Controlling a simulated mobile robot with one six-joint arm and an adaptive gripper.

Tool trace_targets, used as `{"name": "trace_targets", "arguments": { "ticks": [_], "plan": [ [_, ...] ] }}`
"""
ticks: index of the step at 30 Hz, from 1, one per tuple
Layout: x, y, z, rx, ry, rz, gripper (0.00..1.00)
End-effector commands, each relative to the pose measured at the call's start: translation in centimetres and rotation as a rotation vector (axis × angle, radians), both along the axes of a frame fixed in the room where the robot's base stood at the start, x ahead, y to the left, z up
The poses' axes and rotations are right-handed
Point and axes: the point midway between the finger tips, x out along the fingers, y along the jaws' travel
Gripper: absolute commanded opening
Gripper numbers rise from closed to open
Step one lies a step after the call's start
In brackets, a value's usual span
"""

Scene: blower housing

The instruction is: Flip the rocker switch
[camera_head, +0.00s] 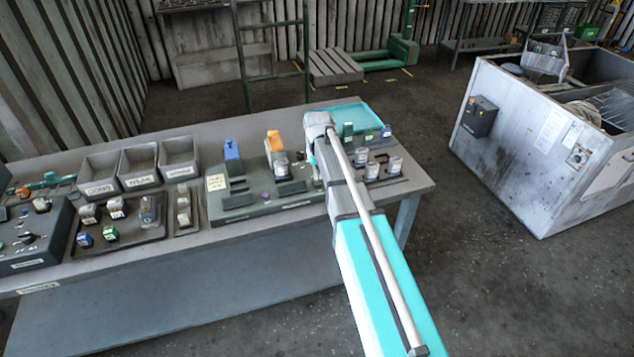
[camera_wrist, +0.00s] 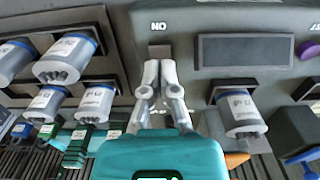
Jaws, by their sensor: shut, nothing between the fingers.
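The rocker switch (camera_wrist: 159,50) looks like a small dark brownish square on the grey panel (camera_wrist: 185,22), just below an upside-down ON label (camera_wrist: 158,27) in the wrist view. My gripper (camera_wrist: 159,68) is shut and empty, its two light grey fingertips close together. The tips are right at the lower edge of the switch in the picture. I cannot tell whether they touch it, and they may hide part of it. Which way the rocker is tilted cannot be made out.
A dark rectangular window (camera_wrist: 245,50) and a purple button (camera_wrist: 307,50) are to the right. A white-and-blue relay (camera_wrist: 240,112) stands close right of my fingers; several similar ones stand left. The workbench (camera_head: 235,125) also carries grey bins (camera_head: 138,165) and a teal tray (camera_head: 350,112).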

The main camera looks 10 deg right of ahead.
Motion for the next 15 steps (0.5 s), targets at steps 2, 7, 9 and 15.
{"name": "trace_targets", "arguments": {
  "ticks": [2, 7, 9, 15],
  "plan": [
    [0.0, 0.0, -0.14, 0.0, 0.0, 0.0, 0.0],
    [0.0, 0.0, -0.32, 0.0, 0.0, 0.0, 0.0],
    [0.0, 0.0, -0.4, 0.0, 0.0, 0.0, 0.0],
    [0.0, 0.0, -0.61, 0.0, 0.0, 0.0, 0.0]
  ]
}}
